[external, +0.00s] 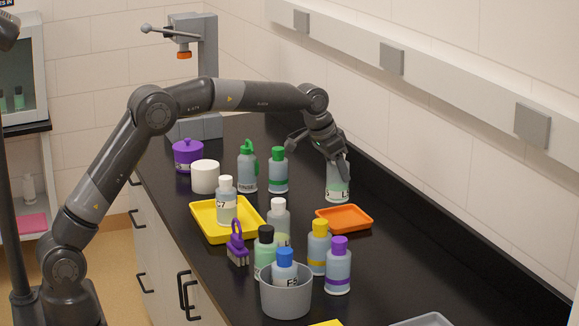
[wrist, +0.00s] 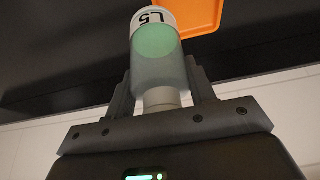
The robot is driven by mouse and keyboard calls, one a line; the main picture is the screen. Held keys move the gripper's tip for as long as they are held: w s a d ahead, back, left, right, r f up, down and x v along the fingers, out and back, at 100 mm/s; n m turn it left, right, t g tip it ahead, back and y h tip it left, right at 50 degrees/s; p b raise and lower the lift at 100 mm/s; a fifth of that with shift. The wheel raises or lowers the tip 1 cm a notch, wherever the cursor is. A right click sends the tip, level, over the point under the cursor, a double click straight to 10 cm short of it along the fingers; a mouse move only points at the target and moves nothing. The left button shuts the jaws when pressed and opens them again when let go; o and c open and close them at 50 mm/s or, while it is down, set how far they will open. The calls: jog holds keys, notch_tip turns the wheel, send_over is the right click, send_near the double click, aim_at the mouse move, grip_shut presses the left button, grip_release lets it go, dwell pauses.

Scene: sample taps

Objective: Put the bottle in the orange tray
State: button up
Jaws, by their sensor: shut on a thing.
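A clear bottle with pale green liquid, a white label and a pale cap (external: 338,188) is upright in my gripper (external: 338,160), just behind the orange tray (external: 344,220). My gripper is shut on its upper part from above. In the wrist view the bottle (wrist: 157,52) shows between the two fingers (wrist: 160,92), its label reading L5. The orange tray is empty in the external view and shows partly beyond the bottle in the wrist view (wrist: 200,12). I cannot tell whether the bottle's base touches the counter.
A yellow tray (external: 247,236) holds a white-capped bottle (external: 227,205). Several bottles stand around a grey tub (external: 286,298) in front. Green-capped bottles (external: 278,172), a white jar (external: 205,177) and a purple pot (external: 187,156) stand to the left. The wall is close on the right.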

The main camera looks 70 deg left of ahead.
jog(key=w+a+f, duration=0.2)
jog(key=a+f, duration=0.4)
jog(key=f, duration=0.2)
jog(key=shift+w+a+f, duration=0.15)
jog(key=shift+w+a, duration=0.15)
jog(key=shift+w, duration=0.1)
jog(key=shift+f, duration=0.1)
jog(key=shift+f, duration=0.5)
jog(key=o, duration=1.3)
